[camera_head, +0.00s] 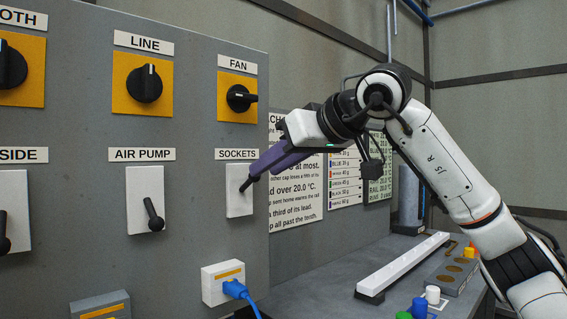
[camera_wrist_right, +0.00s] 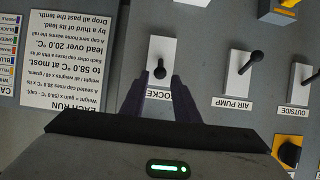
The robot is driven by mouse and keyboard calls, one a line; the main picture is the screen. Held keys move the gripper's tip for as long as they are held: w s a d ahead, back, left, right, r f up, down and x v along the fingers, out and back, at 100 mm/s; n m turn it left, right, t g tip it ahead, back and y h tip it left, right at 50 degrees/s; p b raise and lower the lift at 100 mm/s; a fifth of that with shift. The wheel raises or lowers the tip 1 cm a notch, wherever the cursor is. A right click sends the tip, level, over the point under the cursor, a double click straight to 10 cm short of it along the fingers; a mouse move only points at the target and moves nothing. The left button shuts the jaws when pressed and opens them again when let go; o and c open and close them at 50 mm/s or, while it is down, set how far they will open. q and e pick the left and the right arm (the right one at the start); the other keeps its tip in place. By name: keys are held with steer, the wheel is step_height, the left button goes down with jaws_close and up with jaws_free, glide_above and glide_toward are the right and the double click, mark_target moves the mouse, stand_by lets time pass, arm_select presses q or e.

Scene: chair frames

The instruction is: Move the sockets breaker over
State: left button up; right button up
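The sockets breaker is a white plate (camera_head: 238,204) with a short black lever, under the SOCKETS label on the grey panel. It also shows upside down in the right wrist view (camera_wrist_right: 164,45), its dark lever lying between my finger tips. My right gripper (camera_head: 246,184) has purple fingers and reaches the plate from the right. In the wrist view the right gripper (camera_wrist_right: 159,86) is open, one finger on each side of the lever. I cannot tell whether the fingers touch it. In the head view the fingers partly cover the lever. My left gripper is not in view.
The air pump breaker (camera_head: 145,200) is left of the sockets plate, its lever pointing down. The fan knob (camera_head: 240,98) is above. A white socket box (camera_head: 216,284) with a blue plug (camera_head: 235,289) is below. A bench with a white bar (camera_head: 404,264) is at right.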

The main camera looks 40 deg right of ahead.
mark_target(251, 181)
steer(key=b+x, duration=0.1)
steer(key=x, duration=0.2)
steer(key=shift+w+f, duration=0.15)
steer(key=shift+w, duration=0.15)
steer(key=shift+c, duration=0.4)
steer(key=c, duration=0.5)
steer(key=shift+o, duration=0.2)
steer(key=shift+s+f+b, duration=0.4)
steer(key=shift+f+b, duration=0.1)
steer(key=shift+f, duration=0.4)
